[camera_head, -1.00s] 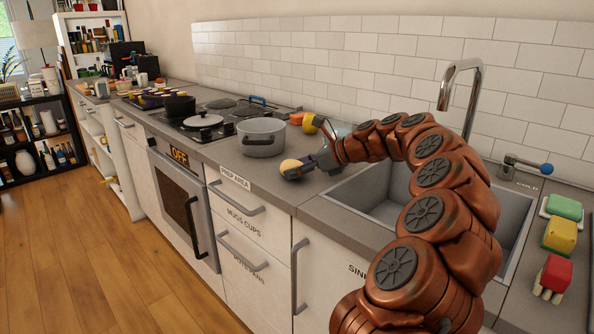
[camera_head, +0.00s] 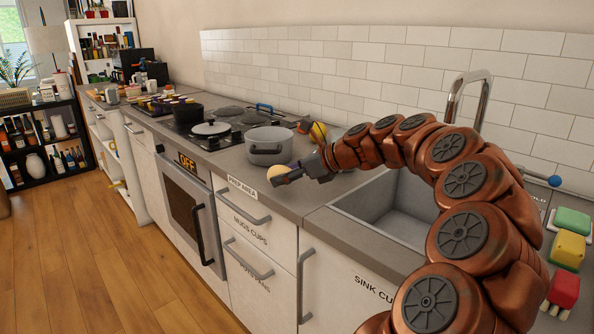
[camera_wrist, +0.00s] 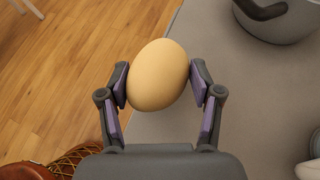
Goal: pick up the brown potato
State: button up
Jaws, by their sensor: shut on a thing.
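The brown potato (camera_wrist: 158,75) is a smooth, tan, egg-shaped thing between the two finger pads of my gripper (camera_wrist: 160,85) in the wrist view. My gripper is shut on it, with a pad touching each side. In the head view the potato (camera_head: 276,174) shows as a small yellow-tan shape at the tip of my gripper (camera_head: 286,177), near the front edge of the counter. My fingers hide part of it there. In the wrist view the floor shows beside the potato on the left and the counter on the right, so it is over the counter edge.
A grey pot (camera_head: 268,148) stands on the counter just behind my gripper. The sink (camera_head: 385,207) lies to the right, below my arm. A lidded pan (camera_head: 211,130) sits on the stove further left. The wooden floor (camera_head: 120,270) is clear.

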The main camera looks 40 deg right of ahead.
jog(key=a, duration=0.3)
jog(key=s+a, duration=0.1)
jog(key=a, duration=0.2)
jog(key=a+r, duration=0.1)
jog(key=a, duration=0.2)
jog(key=shift+s+p, duration=0.3)
jog(key=shift+s, duration=0.05)
jog(key=shift+f, duration=0.1)
